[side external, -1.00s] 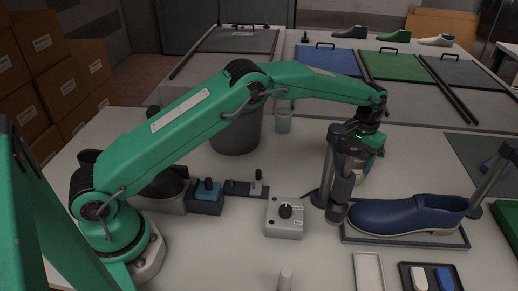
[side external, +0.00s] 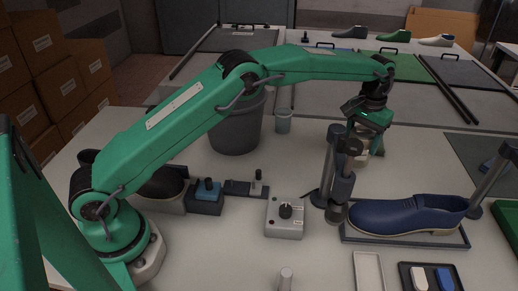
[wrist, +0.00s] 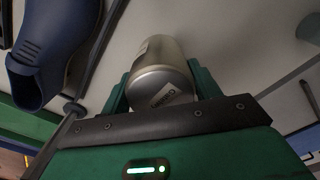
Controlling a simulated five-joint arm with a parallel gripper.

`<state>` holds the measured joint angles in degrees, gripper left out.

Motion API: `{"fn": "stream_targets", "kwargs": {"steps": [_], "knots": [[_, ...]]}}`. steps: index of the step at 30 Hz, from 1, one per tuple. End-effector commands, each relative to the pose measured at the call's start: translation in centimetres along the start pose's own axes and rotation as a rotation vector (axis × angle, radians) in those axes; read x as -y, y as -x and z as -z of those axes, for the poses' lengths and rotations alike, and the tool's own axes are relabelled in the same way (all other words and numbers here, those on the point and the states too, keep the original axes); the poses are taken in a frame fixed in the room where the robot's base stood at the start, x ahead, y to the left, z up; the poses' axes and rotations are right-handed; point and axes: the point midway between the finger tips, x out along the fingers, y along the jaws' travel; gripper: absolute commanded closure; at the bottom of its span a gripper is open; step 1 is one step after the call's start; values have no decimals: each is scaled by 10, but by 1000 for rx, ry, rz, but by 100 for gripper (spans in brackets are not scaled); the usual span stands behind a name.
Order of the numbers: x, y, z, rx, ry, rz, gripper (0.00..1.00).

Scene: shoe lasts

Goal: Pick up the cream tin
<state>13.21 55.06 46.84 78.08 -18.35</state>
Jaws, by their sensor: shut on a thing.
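The cream tin (wrist: 163,68) is a short metallic cylinder, pale silver-beige, with a white label. In the wrist view it sits between the green fingers of my gripper (wrist: 160,88), which is shut on it. In the side view my gripper (side external: 367,130) points down behind the dark upright post, with the pale tin (side external: 377,149) showing just below it. The post hides part of the tin, and I cannot tell the exact gap between tin and table.
The post (side external: 335,165) stands close in front of my gripper. A blue shoe (side external: 405,215) lies on a framed stand (side external: 350,240) to the right. A grey control box (side external: 284,217) and a grey bucket (side external: 233,132) are to the left.

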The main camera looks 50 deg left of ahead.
Motion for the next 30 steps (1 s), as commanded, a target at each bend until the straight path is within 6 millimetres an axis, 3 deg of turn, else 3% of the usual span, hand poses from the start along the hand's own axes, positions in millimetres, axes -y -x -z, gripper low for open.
{"fn": "stream_targets", "kwargs": {"steps": [3, 9, 30], "knots": [[0, 17, 1, -4, 0, -1, 72], [0, 30, 0, -3, 0, -1, 72], [0, 32, 0, -2, 0, -1, 72]]}}
